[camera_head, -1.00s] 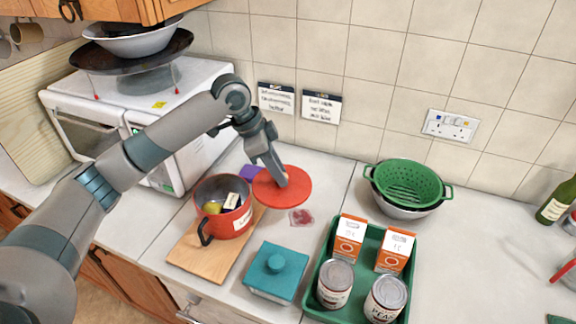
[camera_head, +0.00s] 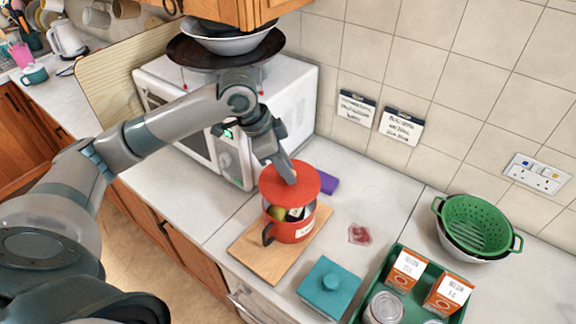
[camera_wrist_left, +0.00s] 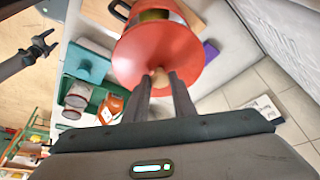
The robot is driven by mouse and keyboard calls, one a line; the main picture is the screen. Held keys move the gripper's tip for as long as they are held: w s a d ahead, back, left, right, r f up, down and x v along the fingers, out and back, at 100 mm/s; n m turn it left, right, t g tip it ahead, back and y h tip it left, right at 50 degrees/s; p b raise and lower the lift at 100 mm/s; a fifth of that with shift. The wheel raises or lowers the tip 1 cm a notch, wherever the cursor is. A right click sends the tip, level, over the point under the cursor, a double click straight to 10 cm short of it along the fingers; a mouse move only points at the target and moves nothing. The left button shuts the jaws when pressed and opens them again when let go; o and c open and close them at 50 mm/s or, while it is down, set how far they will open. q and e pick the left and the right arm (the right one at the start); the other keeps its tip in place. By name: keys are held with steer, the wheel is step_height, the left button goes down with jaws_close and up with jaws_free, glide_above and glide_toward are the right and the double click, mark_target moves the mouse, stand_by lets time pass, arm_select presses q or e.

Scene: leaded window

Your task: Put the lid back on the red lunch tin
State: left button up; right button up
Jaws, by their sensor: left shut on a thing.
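The round red lid (camera_head: 290,184) is above the tin's back part. The front of the tin's mouth stays open to view, with contents showing. My left gripper (camera_head: 289,178) is shut on the lid's knob, which shows between the fingers in the left wrist view (camera_wrist_left: 158,78). I cannot tell whether the lid touches the rim. My right gripper is not clearly seen in the head view.
The wooden board (camera_head: 252,252) lies under the tin. A teal lidded box (camera_head: 328,289) is in front to the right, and a purple item (camera_head: 328,182) lies behind the tin. A green tray (camera_head: 372,292) holds cans and cartons. A white microwave (camera_head: 290,95) stands behind left.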

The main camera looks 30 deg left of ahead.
mark_target(283, 181)
arm_select(q)
steer(key=shift+f, duration=0.2)
steer(key=shift+f+b, duration=0.3)
steer(key=shift+f, duration=2.7)
steer(key=shift+f+p, duration=0.15)
steer(key=shift+p, duration=0.15)
stand_by(0.9)
steer(key=o, duration=1.1)
steer(key=shift+o, duration=0.8)
steer(key=o, duration=0.4)
steer(key=shift+c, duration=0.2)
steer(key=shift+r, duration=3.5)
